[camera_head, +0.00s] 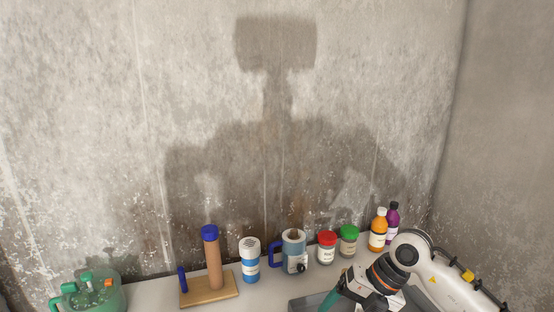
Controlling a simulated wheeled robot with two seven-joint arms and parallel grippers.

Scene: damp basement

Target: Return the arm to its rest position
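My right arm (448,285) comes in from the lower right, white with an orange ring at the wrist. My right gripper (352,295) points down and left at the bottom edge, over or in front of a grey tray (301,305). A teal piece (332,298) shows beside the gripper. I cannot tell whether it is held. The fingertips are not clear and the lower part is cut off by the frame. My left arm and gripper are not in view.
A white surface against a concrete wall bears a green container (92,296), a wooden stand with a blue-topped post (214,265), a white-and-blue shaker (250,262), a blue-handled mug (294,252), red-lidded (327,249) and green-lidded jars (348,242), orange (378,231) and purple bottles (393,222).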

